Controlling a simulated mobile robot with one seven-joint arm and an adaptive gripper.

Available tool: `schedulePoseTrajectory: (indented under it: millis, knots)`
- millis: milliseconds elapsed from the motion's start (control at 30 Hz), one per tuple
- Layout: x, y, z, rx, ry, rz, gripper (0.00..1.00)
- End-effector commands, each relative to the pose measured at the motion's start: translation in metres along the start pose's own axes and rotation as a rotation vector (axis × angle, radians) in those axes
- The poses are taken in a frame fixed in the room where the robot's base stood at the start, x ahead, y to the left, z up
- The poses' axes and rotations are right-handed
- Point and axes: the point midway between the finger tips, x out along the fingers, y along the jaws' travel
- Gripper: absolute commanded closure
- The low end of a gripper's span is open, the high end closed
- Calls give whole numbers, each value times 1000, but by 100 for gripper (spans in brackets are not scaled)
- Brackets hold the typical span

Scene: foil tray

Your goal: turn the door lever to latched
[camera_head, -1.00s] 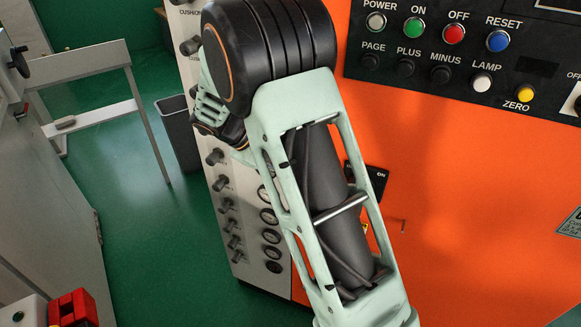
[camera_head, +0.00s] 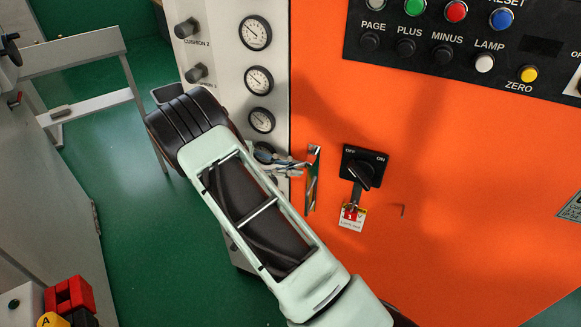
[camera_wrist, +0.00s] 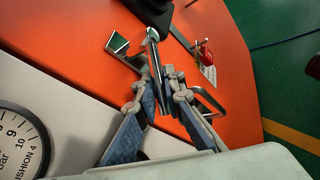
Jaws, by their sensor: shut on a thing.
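The door lever (camera_wrist: 153,58) is a slim chrome bar at the edge of the orange cabinet. In the wrist view it runs between the fingers of my gripper (camera_wrist: 160,88), which is shut on it. In the head view my gripper (camera_head: 294,166) reaches the cabinet's left edge from the left, beside the upright chrome door fitting (camera_head: 311,190). The fingers partly hide the lever, and its exact angle is hard to tell in the head view.
The pale gauge panel (camera_head: 225,65) adjoins on the left. A grey bench frame (camera_head: 85,85) stands at far left.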

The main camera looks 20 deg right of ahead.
Motion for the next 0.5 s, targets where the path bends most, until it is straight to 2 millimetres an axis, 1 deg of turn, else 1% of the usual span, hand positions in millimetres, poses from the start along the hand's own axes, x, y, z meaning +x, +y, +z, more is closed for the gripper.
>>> schedulePoseTrajectory:
  millis: [500]
  knots:
    - [2, -1, 0, -20, -36, 13, 100]
